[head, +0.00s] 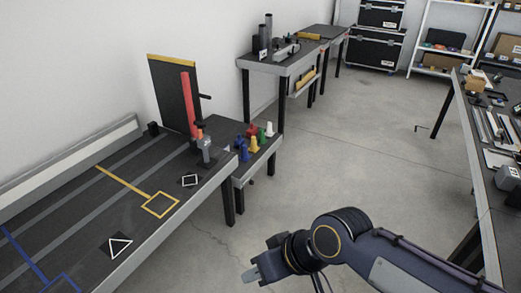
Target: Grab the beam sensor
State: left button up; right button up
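I cannot tell for sure which thing is the beam sensor. A small grey upright device with a dark top (205,150) stands at the far right corner of the dark marked table (85,205), beside a tall red post (189,105). A small black block (153,129) stands at that table's back edge. My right gripper (254,274) is low in the middle of the head view, over the floor and apart from every table. Its fingers are small and seen from the side, so their opening is unclear. I see nothing held. My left gripper is out of view.
A low side shelf (262,153) holds blue, yellow, red, green and white pieces. A back table (285,66) carries dark cylinders. A right-hand bench (485,200) is crowded with parts. Black cases (376,50) and a white rack stand at the back.

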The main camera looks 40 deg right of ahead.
aim_at(207, 162)
jog(key=z, duration=0.8)
jog(key=u, duration=0.35)
jog(key=i+l+u, duration=0.1)
jog(key=i+u, duration=0.4)
jog(key=i+l+u, duration=0.25)
jog(key=u, duration=0.2)
jog(key=i+l, duration=0.25)
jog(key=l, duration=0.2)
jog(key=i+l, duration=0.3)
jog(key=l, duration=0.15)
jog(key=i+l+u, duration=0.1)
jog(key=i+l, duration=0.15)
jog(key=l, duration=0.15)
